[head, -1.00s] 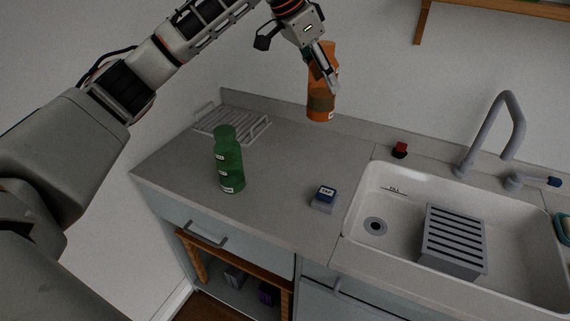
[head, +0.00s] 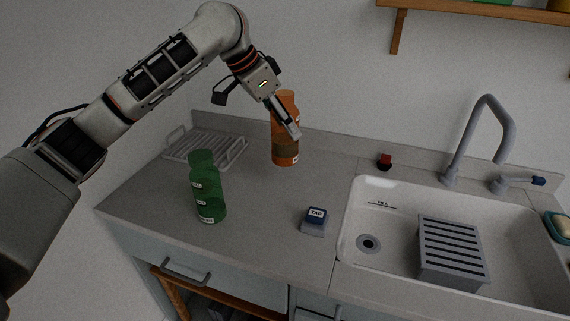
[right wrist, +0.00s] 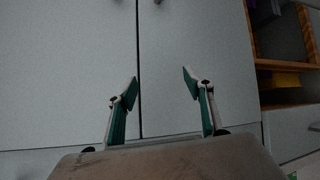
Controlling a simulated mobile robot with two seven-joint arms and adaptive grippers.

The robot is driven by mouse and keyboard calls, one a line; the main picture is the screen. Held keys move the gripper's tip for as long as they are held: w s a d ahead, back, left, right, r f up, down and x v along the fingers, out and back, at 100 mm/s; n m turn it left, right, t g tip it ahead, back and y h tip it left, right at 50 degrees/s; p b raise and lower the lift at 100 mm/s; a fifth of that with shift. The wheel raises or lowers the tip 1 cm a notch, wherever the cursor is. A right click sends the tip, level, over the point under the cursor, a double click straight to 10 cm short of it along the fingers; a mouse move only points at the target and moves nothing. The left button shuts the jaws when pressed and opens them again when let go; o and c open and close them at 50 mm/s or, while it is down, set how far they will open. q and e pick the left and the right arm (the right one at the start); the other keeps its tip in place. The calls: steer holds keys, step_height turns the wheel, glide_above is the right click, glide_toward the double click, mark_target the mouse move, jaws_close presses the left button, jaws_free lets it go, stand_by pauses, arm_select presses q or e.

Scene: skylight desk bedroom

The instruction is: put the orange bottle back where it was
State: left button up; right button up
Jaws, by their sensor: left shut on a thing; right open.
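The orange bottle (head: 285,154) is upright at the back of the grey counter, right of the wire rack, in the head view. My left gripper (head: 289,128) is shut on its upper part, reaching in from the upper left. The bottle's base is at or very near the counter top; I cannot tell whether it touches. Part of the bottle is hidden behind the gripper fingers. My right gripper (right wrist: 161,85) is open and empty in the right wrist view, in front of pale cabinet doors.
A green bottle (head: 207,190) stands at the front left of the counter (head: 260,215). A wire rack (head: 208,148) lies behind it. A blue-topped TAP block (head: 315,219) sits left of the white sink (head: 352,225). A red-topped object (head: 384,161) stands behind the sink.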

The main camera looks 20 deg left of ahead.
mark_target(284, 158)
arm_select(q)
step_height(284, 158, down, 5)
steer(key=shift+f+b, duration=0.2)
steer(key=shift+b, duration=0.45)
steer(key=shift+f, duration=0.3)
step_height(284, 158, down, 4)
steer(key=shift+f+b, duration=0.15)
steer(key=shift+b, duration=0.65)
arm_select(e)
steer(key=shift+w+d+f, duration=0.35)
steer(key=shift+w+f, duration=0.1)
steer(key=shift+w, duration=0.25)
arm_select(q)
steer(key=o, duration=1.5)
arm_select(e)
steer(key=shift+s+f, duration=0.2)
steer(key=shift+f, duration=0.05)
steer(key=shift+s+f, duration=0.1)
steer(key=shift+f, duration=0.05)
